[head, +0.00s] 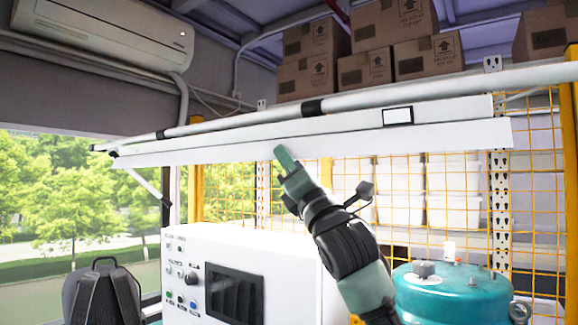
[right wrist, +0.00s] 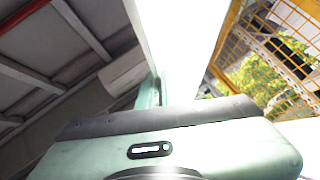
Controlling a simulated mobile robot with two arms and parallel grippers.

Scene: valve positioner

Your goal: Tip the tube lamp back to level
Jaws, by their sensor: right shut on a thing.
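The tube lamp (head: 350,142) is a long white bar under a grey pipe in the head view. In the picture its left end sits lower than its right end; the view's slant makes its true tilt hard to tell. My right gripper (head: 284,158) reaches up from below and is shut on the lower edge of the lamp, left of its middle. In the right wrist view the lamp (right wrist: 182,40) shows as a glaring white strip running away from the gripper (right wrist: 158,95). The exact finger contact is hidden by glare. My left gripper is not in view.
The grey pipe (head: 365,101) runs close above the lamp. Below stand a white control cabinet (head: 290,245), a teal tank (head: 450,296) and a dark backpack (head: 103,295). Yellow mesh (head: 345,175) and shelving stand behind. Cardboard boxes (head: 400,25) are stacked above.

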